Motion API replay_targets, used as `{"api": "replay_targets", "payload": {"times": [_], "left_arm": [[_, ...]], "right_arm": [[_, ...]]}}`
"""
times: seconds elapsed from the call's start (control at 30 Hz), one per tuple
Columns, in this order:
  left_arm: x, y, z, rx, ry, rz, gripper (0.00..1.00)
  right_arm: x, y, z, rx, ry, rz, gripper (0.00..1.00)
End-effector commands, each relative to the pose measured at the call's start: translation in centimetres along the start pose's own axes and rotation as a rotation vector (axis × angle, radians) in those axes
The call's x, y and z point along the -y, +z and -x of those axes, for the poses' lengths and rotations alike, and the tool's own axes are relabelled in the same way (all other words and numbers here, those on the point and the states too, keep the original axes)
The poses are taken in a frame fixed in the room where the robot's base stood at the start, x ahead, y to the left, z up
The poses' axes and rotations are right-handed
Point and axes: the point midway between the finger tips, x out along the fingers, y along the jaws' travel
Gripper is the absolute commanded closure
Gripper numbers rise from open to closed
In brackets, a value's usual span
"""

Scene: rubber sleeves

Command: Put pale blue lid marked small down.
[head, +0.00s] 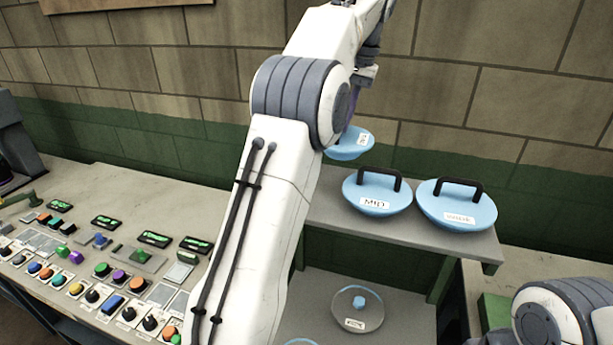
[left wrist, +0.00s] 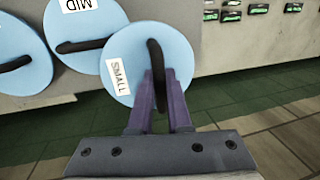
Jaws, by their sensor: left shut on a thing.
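The pale blue lid marked SMALL (head: 350,144) is partly hidden behind my left arm in the head view, left of the lid marked MID. In the left wrist view the small lid (left wrist: 119,44) fills the upper middle, its label sideways. My left gripper (left wrist: 159,80) is shut on its black handle, with a purple finger on each side. The lid overhangs the shelf edge in that view. I cannot tell whether it touches the shelf. My right gripper is out of view.
The MID lid (head: 378,196) and a larger blue lid (head: 455,212) sit on the grey upper shelf (head: 440,246). A clear lid with a blue knob (head: 358,312) lies on the lower shelf. A bench of buttons and switches (head: 110,275) stands at left. A brick wall is behind.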

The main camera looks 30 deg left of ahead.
Motion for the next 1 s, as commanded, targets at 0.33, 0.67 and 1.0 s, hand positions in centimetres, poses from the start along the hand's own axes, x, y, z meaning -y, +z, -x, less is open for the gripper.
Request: {"api": "replay_targets", "payload": {"times": [0.33,0.67,1.0], "left_arm": [[4.3,3.6,-4.5,0.001,0.000,0.003,1.00],[5.3,4.5,-6.8,0.003,0.000,-0.001,1.00],[4.7,4.5,-9.8,-0.001,0.000,0.000,1.00]], "right_arm": [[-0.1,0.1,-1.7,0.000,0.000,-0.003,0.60],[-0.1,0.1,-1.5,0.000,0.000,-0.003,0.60],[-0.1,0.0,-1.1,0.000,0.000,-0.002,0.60]]}}
